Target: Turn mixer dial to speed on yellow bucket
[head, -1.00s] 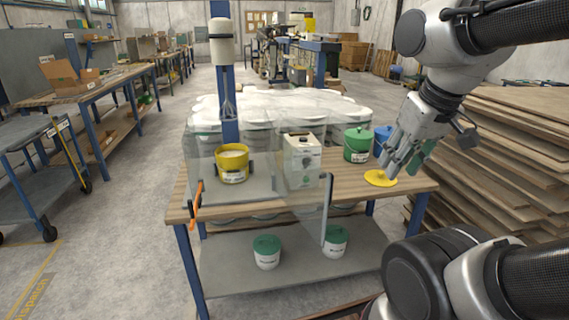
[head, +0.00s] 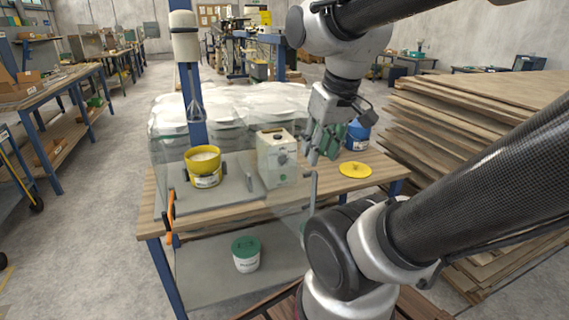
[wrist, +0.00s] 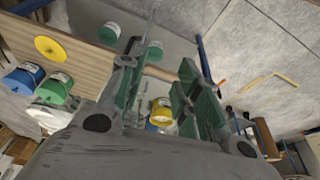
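The yellow bucket (head: 205,162) stands upright on the bench inside a clear guard, below the hanging mixer (head: 186,38). It also shows between my fingers in the wrist view (wrist: 161,110). The white control box (head: 272,170) stands to the right of the bucket. Its dial (head: 282,158) is a small dark spot on the box face; its setting is too small to read. My gripper (head: 314,157) is just right of the box, apart from the dial. In the wrist view its green-padded fingers (wrist: 160,92) are spread with nothing held. I cannot make out the dial there.
The clear guard panel (head: 308,205) with a grey upright edge stands at the bench front. A yellow lid (head: 355,170) lies on the bench at right, near a blue bucket (head: 357,136). Stacked boards (head: 440,130) stand on the right. A green-lidded bucket (head: 246,254) is on the lower shelf.

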